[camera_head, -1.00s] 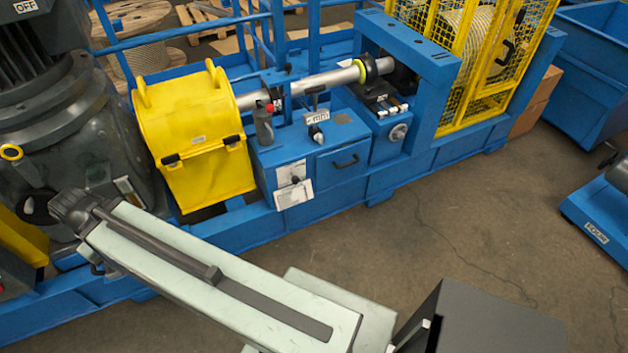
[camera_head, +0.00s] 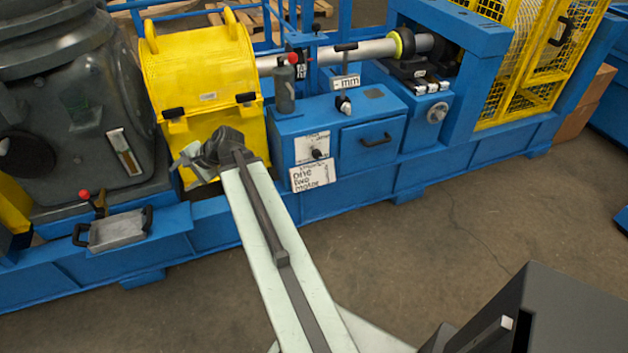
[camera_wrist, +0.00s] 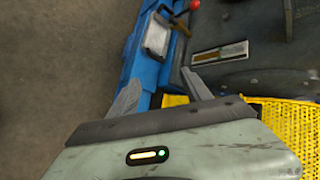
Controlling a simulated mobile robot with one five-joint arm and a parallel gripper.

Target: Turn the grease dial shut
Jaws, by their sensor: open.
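No label that I can read names the grease dial. A small black knob (camera_head: 317,153) sits on a white plate on the front of the blue cabinet (camera_head: 362,108). Another small black-and-white knob (camera_head: 343,105) is on the cabinet's top, and a round grey dial (camera_head: 437,112) is on the blue block to its right. My gripper (camera_head: 183,163) is in front of the yellow cover, left of the cabinet and apart from these knobs. In the wrist view my gripper (camera_wrist: 160,88) shows two spread fingers with nothing between them.
The yellow cover (camera_head: 205,75) stands behind my gripper. A grey handled tray (camera_head: 118,231) and a red-tipped lever (camera_head: 92,202) are on the blue base at left. A grey bottle (camera_head: 285,88) stands on the cabinet. The floor (camera_head: 450,230) in front is clear.

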